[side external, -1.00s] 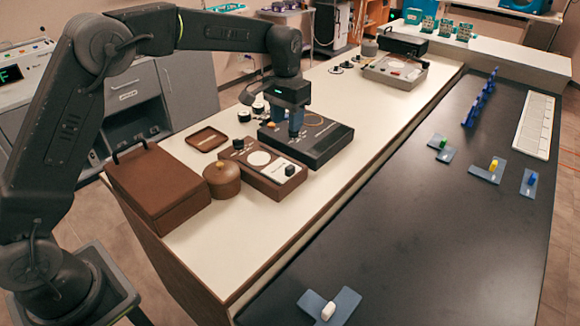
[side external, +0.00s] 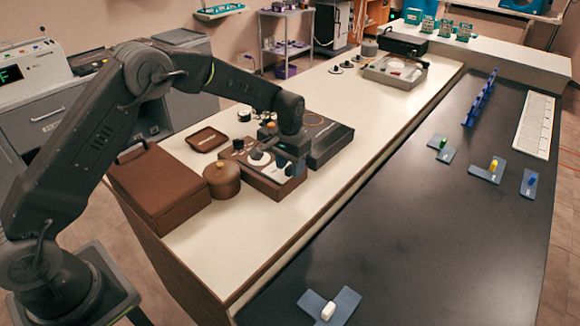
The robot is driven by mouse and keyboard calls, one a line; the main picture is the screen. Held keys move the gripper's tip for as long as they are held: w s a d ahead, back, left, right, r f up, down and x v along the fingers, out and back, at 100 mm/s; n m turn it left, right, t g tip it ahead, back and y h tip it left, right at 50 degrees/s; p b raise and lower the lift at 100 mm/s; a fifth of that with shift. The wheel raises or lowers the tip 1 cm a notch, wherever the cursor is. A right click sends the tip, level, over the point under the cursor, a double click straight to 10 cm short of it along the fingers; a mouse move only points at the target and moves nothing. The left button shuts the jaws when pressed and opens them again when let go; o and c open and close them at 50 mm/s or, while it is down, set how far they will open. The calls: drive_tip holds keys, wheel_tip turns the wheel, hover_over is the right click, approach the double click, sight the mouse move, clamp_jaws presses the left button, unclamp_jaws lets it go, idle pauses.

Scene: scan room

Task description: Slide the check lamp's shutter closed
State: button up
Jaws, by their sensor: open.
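A low brown box (side external: 262,178) sits on the cream worktop, with a pale round disc (side external: 258,160) and a black knob (side external: 238,145) on its top. It looks like the check lamp, but I cannot read its label. A small black block showed on its right end earlier; my gripper now hides most of that end. My gripper (side external: 289,166) is open and points down over the right end of the box, close to its top. I cannot tell whether the fingers touch the block or stand around it.
A flat black device (side external: 332,143) lies just behind the box. A round brown pot (side external: 222,180), a brown case (side external: 160,190) and a small brown tray (side external: 207,139) stand to the left. The cream worktop in front is clear. The dark bench (side external: 400,220) is lower right.

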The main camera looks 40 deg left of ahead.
drive_tip(key=shift+f, duration=0.35)
drive_tip(key=shift+c, duration=0.3)
clamp_jaws()
